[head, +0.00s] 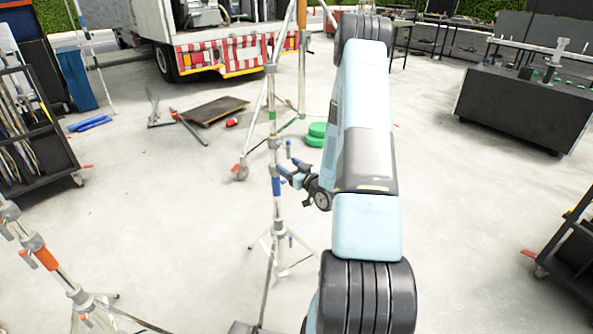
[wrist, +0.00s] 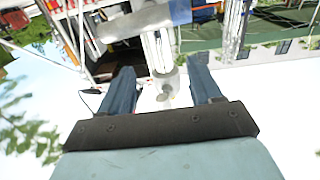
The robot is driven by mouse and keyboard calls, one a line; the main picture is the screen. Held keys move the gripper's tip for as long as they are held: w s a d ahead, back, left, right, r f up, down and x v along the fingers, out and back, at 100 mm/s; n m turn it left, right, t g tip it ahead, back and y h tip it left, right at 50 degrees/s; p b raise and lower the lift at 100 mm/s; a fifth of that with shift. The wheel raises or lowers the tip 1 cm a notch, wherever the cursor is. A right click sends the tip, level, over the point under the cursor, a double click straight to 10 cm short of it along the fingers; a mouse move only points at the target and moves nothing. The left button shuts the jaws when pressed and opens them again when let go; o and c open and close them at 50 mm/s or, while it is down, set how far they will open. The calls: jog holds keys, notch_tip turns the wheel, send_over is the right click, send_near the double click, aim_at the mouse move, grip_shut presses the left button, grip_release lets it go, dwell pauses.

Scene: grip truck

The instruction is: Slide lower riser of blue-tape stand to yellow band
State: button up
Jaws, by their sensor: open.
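The blue-tape stand stands upright in the middle of the head view, with a blue tape wrap (head: 277,187) on its column and legs spread on the floor. A grey collar (head: 275,143) sits on the column above the tape. My gripper (head: 287,170) is beside the column, just above the tape. In the wrist view, my gripper (wrist: 163,88) has its two dark blue fingers apart. A pale metal fitting (wrist: 167,82) of the stand lies between or just beyond them; I cannot tell if they touch it. I cannot make out a yellow band on this stand.
An orange-tape stand (head: 45,258) is at the lower left. A larger wheeled stand (head: 241,172) is close behind. A black cart (head: 527,105) is at right.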

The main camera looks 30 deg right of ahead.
aim_at(275, 117)
jog(key=shift+w+a, duration=0.3)
jog(key=shift+w, duration=1.25)
jog(key=shift+w+a, duration=0.3)
jog(key=shift+w, duration=1.3)
jog(key=shift+w+a, duration=0.3)
jog(key=shift+w, duration=1.25)
grip_shut()
jog(key=shift+r, duration=8.05)
